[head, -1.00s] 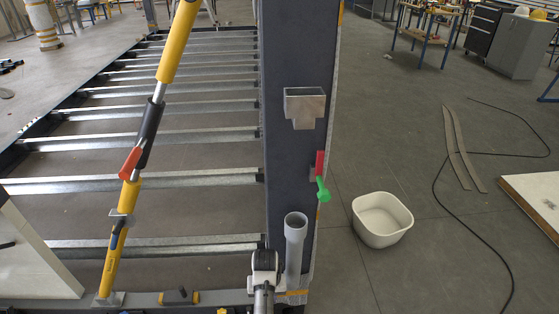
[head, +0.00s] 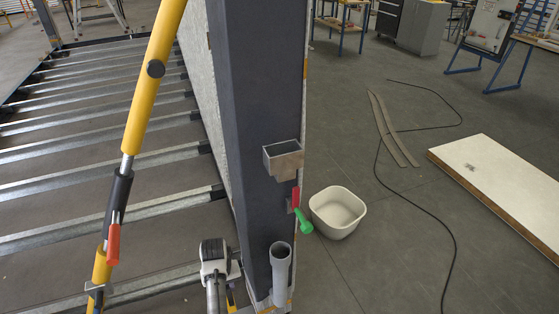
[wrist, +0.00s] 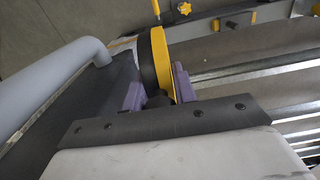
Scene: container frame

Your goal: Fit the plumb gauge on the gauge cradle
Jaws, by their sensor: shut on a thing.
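My gripper (wrist: 158,90) shows in the wrist view with purple fingers on either side of a yellow and black piece (wrist: 158,55), which appears to be the plumb gauge. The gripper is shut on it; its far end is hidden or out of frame. In the head view my white and black wrist (head: 214,258) is low, left of the dark post's foot; the fingers and held piece are not clear there. A metal open-topped bracket (head: 284,160), which looks like the gauge cradle, is fixed to the post above and right of my gripper. It looks empty.
The dark post (head: 255,110) stands right beside my gripper. A grey pipe (head: 281,268) stands at its foot. A red holder with a green handle (head: 304,220) is below the bracket. A white tub (head: 337,211) is on the floor to the right. A yellow brace (head: 150,90) slants at left.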

